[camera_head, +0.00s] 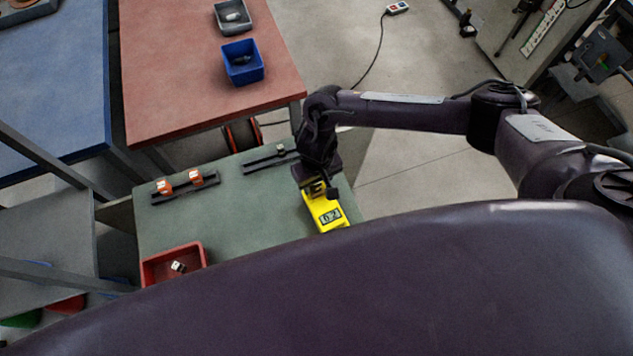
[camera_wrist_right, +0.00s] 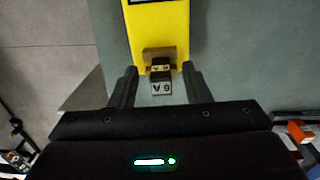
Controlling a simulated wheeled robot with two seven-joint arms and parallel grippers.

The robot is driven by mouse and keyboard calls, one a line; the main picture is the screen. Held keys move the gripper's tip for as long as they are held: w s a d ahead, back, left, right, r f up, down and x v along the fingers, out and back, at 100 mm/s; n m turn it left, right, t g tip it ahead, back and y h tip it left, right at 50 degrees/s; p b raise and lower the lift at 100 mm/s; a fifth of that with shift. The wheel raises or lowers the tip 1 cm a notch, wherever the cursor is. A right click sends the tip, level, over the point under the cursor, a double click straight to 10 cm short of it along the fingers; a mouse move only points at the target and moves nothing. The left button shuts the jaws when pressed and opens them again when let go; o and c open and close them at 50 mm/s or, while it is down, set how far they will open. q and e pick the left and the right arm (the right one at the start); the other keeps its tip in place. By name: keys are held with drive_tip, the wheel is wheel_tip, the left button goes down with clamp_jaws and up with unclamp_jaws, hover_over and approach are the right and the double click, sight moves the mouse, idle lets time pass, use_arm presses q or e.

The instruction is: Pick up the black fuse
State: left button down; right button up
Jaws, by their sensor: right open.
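A yellow tester (camera_head: 331,223) with a grey display lies on the green table below my right gripper (camera_head: 318,185). In the right wrist view the yellow tester (camera_wrist_right: 158,22) has a brownish holder at its near end. A small block with a dark top and a pale face marked "6A", seemingly the black fuse (camera_wrist_right: 161,86), sits at that holder. My right gripper (camera_wrist_right: 159,72) is open, with one finger on each side of the block and a visible gap to each. Whether the fuse shows in the head view I cannot tell. My left gripper is not in view.
The green table (camera_head: 235,217) also bears a dark rail (camera_head: 180,193) with orange pieces, a second rail (camera_head: 262,165) with a small grey piece, and a red tray (camera_head: 150,270) holding a pale piece. A blue bin (camera_head: 240,72) stands on the red table (camera_head: 180,100) beyond.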

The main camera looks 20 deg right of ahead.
clamp_jaws()
idle(0.4)
